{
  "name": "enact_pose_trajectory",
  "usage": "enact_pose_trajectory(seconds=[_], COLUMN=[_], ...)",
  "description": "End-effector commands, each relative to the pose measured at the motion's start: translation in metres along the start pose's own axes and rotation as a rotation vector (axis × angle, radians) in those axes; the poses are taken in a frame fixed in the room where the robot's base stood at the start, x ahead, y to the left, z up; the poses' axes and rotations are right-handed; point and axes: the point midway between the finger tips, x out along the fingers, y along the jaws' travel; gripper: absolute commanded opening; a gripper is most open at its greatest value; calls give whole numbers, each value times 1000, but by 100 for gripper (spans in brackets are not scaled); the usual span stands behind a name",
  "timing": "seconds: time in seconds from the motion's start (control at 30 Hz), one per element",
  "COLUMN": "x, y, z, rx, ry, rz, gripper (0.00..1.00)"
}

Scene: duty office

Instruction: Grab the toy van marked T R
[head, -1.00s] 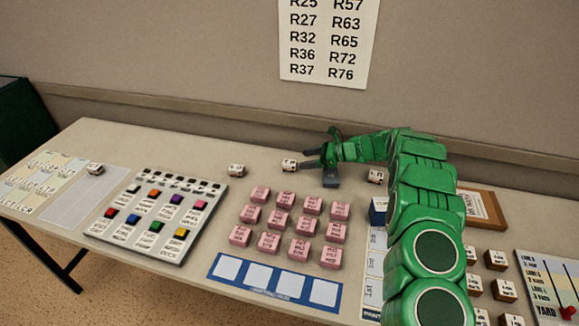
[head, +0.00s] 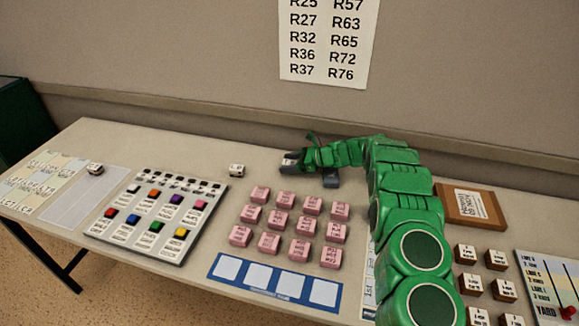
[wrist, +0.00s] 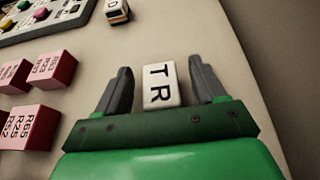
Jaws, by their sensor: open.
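The toy van marked T R (wrist: 161,84) is small and white, with dark letters on its top, and sits on the table. In the wrist view it lies between the two dark fingers of my gripper (wrist: 160,68), with a narrow gap on each side. The fingers are open and do not appear to touch it. In the head view my gripper (head: 291,158) is at the back of the table around the van (head: 287,162), which is partly hidden by the fingers.
Another white van (head: 237,170) stands to the left, and one more (head: 95,169) is at the far left. Several pink blocks (head: 294,226) stand in front of my gripper. A panel of coloured buttons (head: 157,215) lies to the left. The wall is close behind.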

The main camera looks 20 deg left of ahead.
Motion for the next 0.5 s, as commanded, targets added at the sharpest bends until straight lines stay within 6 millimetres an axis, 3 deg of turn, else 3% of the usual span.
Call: enact_pose_trajectory(seconds=[0.17,0.5], x=[-1,-1], y=[0,0], z=[0,0], rx=[0,0], ry=[0,0], rz=[-1,-1], gripper=[66,14])
